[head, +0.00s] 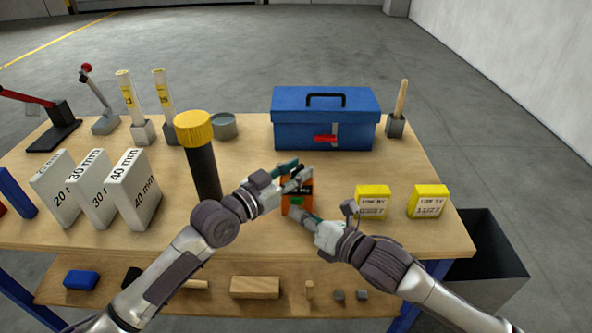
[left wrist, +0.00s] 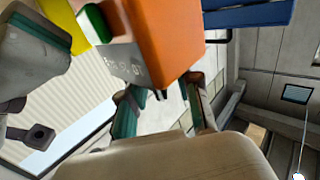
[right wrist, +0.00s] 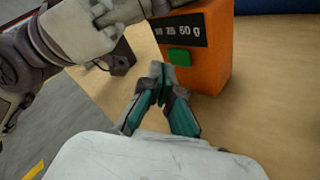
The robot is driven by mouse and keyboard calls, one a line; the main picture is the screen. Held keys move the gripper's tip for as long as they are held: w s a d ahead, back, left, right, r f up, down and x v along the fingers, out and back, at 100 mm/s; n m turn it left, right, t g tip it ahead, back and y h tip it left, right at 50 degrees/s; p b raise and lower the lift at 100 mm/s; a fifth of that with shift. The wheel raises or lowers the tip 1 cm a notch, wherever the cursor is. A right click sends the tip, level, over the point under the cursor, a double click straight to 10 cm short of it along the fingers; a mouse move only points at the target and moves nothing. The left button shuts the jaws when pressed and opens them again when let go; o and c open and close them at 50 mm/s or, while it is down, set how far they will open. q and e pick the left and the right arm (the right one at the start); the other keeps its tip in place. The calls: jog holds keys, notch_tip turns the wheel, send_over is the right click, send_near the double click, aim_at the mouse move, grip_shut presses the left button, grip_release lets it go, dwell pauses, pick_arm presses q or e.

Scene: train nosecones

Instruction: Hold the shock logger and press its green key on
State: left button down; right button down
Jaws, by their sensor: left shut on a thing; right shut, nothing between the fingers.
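The shock logger (head: 304,182) is an orange box with a dark label strip and a green key (right wrist: 180,56) on its front face. My left gripper (head: 298,175) is shut on its upper part; the left wrist view (left wrist: 165,97) shows the fingers on the orange body. The logger looks upright; I cannot tell whether its base touches the table. My right gripper (right wrist: 162,72) is shut and empty, its fingertips just in front of and below the green key. The key also shows in the left wrist view (left wrist: 97,22). Contact between fingertips and key is unclear.
On the wooden table (head: 250,235), a black cylinder with a yellow cap (head: 204,165) stands left of the logger. Two yellow blocks (head: 372,200) sit to the right. A blue toolbox (head: 325,125) is behind. White boxes (head: 135,190) stand left. A dark bin (head: 490,260) is beyond the right edge.

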jog(key=shift+w, duration=0.15)
jog(key=shift+w, duration=0.5)
dwell(0.8)
jog(key=shift+s, duration=0.65)
jog(key=s, duration=0.6)
dwell(0.5)
